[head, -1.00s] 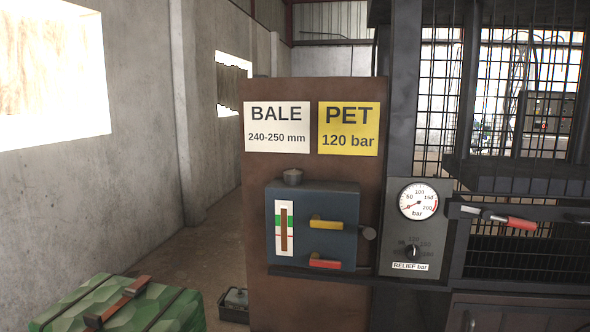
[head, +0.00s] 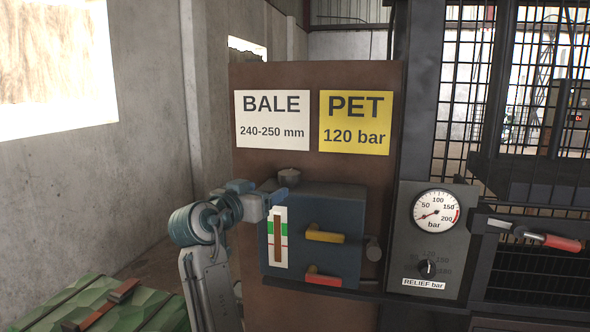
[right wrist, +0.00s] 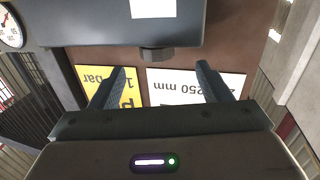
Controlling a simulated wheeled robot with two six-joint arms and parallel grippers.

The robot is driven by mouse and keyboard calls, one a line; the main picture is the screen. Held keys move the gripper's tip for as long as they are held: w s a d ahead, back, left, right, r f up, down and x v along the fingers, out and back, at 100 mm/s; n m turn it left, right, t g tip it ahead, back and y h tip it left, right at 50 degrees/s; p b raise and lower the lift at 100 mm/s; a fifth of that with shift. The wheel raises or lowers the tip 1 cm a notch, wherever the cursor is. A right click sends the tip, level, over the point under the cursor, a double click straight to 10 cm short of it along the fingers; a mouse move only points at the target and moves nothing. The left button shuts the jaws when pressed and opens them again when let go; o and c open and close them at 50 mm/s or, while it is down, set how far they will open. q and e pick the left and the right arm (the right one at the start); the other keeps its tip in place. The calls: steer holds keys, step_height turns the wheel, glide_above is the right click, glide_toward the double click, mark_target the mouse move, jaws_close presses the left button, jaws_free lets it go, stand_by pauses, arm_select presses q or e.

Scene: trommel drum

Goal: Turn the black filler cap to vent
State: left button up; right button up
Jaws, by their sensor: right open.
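The filler cap (head: 289,175), a dark, faceted knob, stands on top of the blue-grey tank (head: 340,215). In the right wrist view, which is upside down, the cap (right wrist: 157,54) shows against the tank's edge. My right gripper (head: 280,187) is at the tank's upper left corner, close to the cap. Its fingers (right wrist: 160,68) are spread and empty. In the wrist view the cap lies just beyond the fingertips, about midway between them; I see no contact. My left gripper is not in view.
The tank's front has a level gauge (head: 278,238), a yellow handle (head: 325,236) and a red handle (head: 323,281). A brown panel (head: 310,75) with two signs stands behind. A pressure gauge (head: 436,210) is at right, a green case (head: 140,310) at lower left.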

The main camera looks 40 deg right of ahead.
mark_target(286, 173)
steer(key=shift+h, duration=0.3)
steer(key=p+x, duration=0.1)
steer(key=x, duration=0.2)
steer(key=r+p+x, duration=0.1)
steer(key=p+x, duration=0.1)
steer(key=x, duration=0.1)
steer(key=r+p+x, duration=0.1)
steer(key=p+x, duration=0.1)
steer(key=x, duration=0.1)
steer(key=shift+d, duration=0.35)
steer(key=shift+w+d+f+m+p, duration=0.1)
steer(key=shift+w+d+m+p, duration=0.15)
steer(key=shift+d+p, duration=0.25)
